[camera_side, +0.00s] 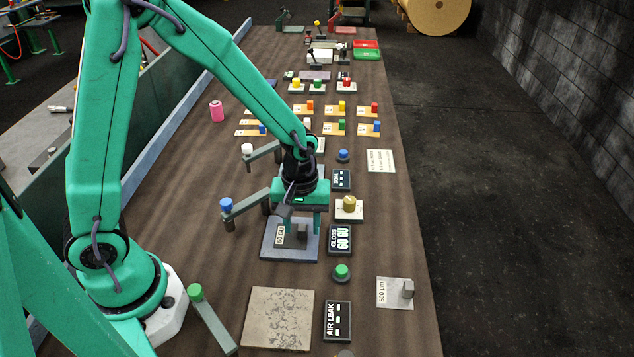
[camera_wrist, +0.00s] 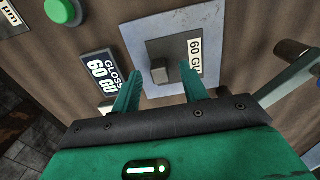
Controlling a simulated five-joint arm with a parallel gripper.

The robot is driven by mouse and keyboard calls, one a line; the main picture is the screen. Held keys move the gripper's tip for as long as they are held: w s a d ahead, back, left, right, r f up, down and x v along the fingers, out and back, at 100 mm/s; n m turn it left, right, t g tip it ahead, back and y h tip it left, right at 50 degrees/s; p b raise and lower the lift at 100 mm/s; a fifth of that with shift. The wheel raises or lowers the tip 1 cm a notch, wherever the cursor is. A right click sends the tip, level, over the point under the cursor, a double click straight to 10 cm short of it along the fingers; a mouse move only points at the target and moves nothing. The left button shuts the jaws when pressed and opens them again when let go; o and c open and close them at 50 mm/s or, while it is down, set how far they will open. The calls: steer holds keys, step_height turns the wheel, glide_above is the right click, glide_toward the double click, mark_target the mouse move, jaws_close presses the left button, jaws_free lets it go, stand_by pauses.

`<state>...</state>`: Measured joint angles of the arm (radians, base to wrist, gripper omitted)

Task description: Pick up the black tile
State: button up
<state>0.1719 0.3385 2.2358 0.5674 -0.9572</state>
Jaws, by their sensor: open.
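My gripper (camera_side: 301,222) is open and points down over a square grey-blue plate (camera_side: 270,250) labelled "60 GU". In the wrist view the fingertips (camera_wrist: 158,74) appear on either side of a dark grey block (camera_wrist: 159,66) on the plate (camera_wrist: 135,28). The block (camera_side: 303,231) also shows below the gripper in the side view. The fingers do not close on it, and I cannot tell their exact height above the plate.
A display reading "GLOSS 60 GU" (camera_side: 340,240) stands right of the plate. A blue-topped lever (camera_side: 226,205) is to the left. A gold knob on a white base (camera_side: 349,205) stands to the right. A mottled grey slab (camera_side: 278,318) lies nearer the front.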

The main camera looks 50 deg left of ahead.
mark_target(302, 230)
jaws_close()
steer(key=shift+r, duration=0.15)
steer(key=shift+r, duration=0.75)
steer(key=r, duration=0.3)
steer(key=shift+s+d, duration=0.25)
steer(key=shift+d, duration=0.15)
steer(key=s+d+r, duration=0.6)
steer(key=s+d, duration=0.1)
steer(key=d, duration=0.1)
steer(key=shift+r, duration=0.1)
